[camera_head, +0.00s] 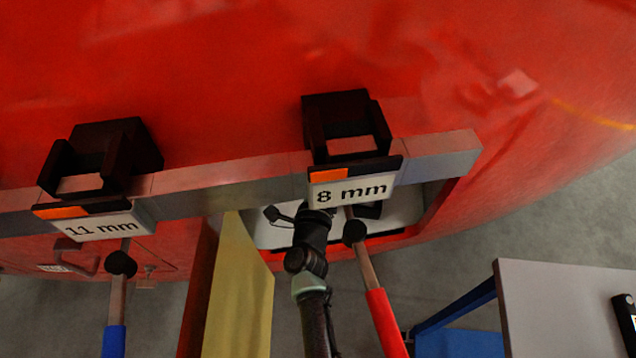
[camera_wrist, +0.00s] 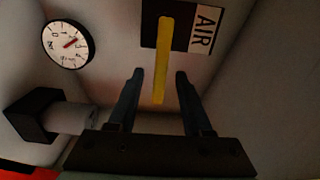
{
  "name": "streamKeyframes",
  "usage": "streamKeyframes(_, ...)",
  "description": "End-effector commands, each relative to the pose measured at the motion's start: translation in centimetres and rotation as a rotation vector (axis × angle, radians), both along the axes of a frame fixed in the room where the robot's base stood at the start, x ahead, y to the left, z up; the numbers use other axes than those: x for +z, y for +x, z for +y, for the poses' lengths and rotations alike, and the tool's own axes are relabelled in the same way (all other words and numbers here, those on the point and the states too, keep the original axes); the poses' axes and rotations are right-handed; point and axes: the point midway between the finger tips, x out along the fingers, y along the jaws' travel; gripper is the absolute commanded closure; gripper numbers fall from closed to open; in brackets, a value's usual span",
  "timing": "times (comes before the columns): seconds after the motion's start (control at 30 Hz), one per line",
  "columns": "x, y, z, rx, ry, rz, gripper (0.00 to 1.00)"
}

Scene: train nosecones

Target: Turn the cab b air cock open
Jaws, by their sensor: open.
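The air cock's yellow handle (camera_wrist: 161,62) shows in the wrist view as a long bar. It runs from a black plate beside an AIR label (camera_wrist: 202,28) down between my fingers. My gripper (camera_wrist: 158,74) is open, with one finger on each side of the handle and a visible gap on both sides. The depth between fingers and handle is hard to judge. In the head view my arm reaches into a white recess (camera_head: 273,236) in the red nosecone. The handle and fingertips are hidden there behind the rail and the 8 mm holder.
A round gauge (camera_wrist: 68,44) and a black block with a grey cylinder (camera_wrist: 70,118) sit left in the recess. In the head view, tools hang by the 8 mm sign (camera_head: 351,191) and 11 mm sign (camera_head: 103,226). A grey-topped table (camera_head: 560,310) stands lower right.

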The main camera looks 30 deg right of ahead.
Motion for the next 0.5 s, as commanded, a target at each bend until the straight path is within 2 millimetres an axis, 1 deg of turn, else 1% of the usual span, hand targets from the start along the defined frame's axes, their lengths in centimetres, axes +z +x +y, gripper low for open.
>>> streamKeyframes(0.03,0.3,-0.9,0.6,0.003,-0.001,0.003,0.5)
streamKeyframes(0.3,0.2,-5.5,3.7,0.003,-0.001,0.003,0.5)
streamKeyframes(0.5,0.1,-7.8,5.3,0.002,-0.002,0.001,0.5)
